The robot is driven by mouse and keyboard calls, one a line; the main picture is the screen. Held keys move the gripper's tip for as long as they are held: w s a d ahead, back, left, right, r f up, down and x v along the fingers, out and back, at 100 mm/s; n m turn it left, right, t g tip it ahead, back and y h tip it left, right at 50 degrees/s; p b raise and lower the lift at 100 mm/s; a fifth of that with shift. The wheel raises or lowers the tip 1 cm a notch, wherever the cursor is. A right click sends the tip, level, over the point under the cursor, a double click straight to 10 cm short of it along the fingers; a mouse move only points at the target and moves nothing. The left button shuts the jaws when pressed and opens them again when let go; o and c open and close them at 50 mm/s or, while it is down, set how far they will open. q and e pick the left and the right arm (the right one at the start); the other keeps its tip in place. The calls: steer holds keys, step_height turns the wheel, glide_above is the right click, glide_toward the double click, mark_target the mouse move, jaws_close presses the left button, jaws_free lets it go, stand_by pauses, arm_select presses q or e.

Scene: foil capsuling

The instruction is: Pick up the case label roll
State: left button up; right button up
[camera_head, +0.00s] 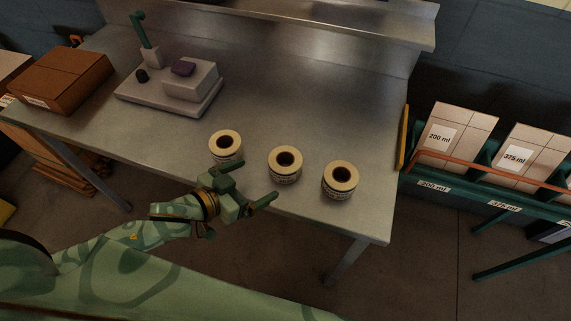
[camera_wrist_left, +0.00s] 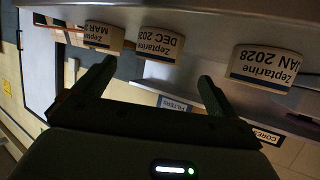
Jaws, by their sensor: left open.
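Three cream label rolls with dark cores stand on the steel table near its front edge: a left roll (camera_head: 225,147), a middle roll (camera_head: 284,165) and a right roll (camera_head: 340,181). Which is the case label roll I cannot tell. My left gripper (camera_head: 247,184) is open and empty, in front of the left and middle rolls; its fingers (camera_wrist_left: 157,72) also show in the wrist view. My right gripper is not in view.
A grey device (camera_head: 190,84) on a base plate and a brown carton (camera_head: 60,76) stand at the table's left. A green rack (camera_head: 460,182) with cartons marked "200 ml" (camera_head: 452,135) and "375 ml" (camera_head: 524,158) stands at the right. The table (camera_head: 310,110) behind the rolls is clear.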

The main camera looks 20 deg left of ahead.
mark_target(273, 171)
arm_select(q)
steer(key=b+x, duration=0.1)
steer(key=x, duration=0.4)
steer(key=shift+w+d+f, duration=0.15)
steer(key=shift+w+f, duration=0.05)
steer(key=shift+w, duration=0.05)
steer(key=x, duration=0.2)
steer(key=b+x, duration=0.1)
steer(key=x, duration=0.3)
steer(key=shift+d+r+b, duration=0.15)
steer(key=shift+r+b, duration=0.15)
steer(key=shift+b, duration=0.1)
steer(key=shift+r, duration=0.1)
steer(key=shift+c, duration=0.4)
steer(key=c, duration=1)
steer(key=shift+c, duration=0.4)
steer(key=shift+r, duration=0.1)
